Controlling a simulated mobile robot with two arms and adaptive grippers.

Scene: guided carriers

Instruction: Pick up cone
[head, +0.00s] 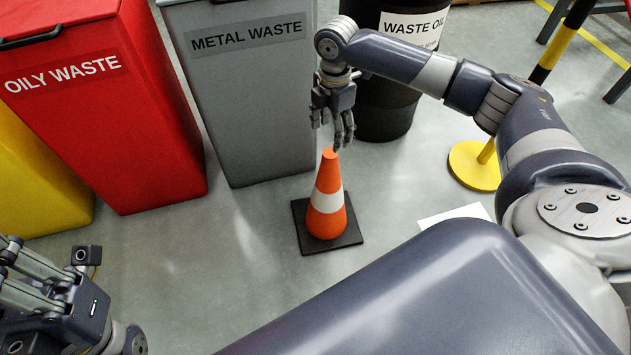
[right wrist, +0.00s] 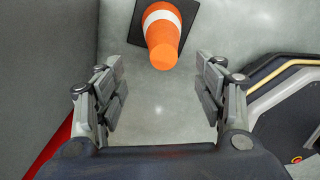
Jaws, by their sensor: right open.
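An orange cone (head: 327,197) with a white band and a black square base stands upright on the grey floor in the head view. In the right wrist view the cone (right wrist: 163,35) shows at the top, its tip between and beyond the fingers. My right gripper (head: 336,140) points down just above the cone's tip in the head view. In the right wrist view my right gripper (right wrist: 160,95) is open and empty, with bare floor between its fingers. My left gripper (head: 40,285) is at the lower left of the head view, away from the cone; its finger gap is unclear.
A grey metal waste bin (head: 255,110) stands behind the cone, with a red oily waste bin (head: 110,130) to its left. A black waste oil drum (head: 385,110) stands behind my right arm. A yellow post base (head: 473,168) is to the right. Floor left of the cone is clear.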

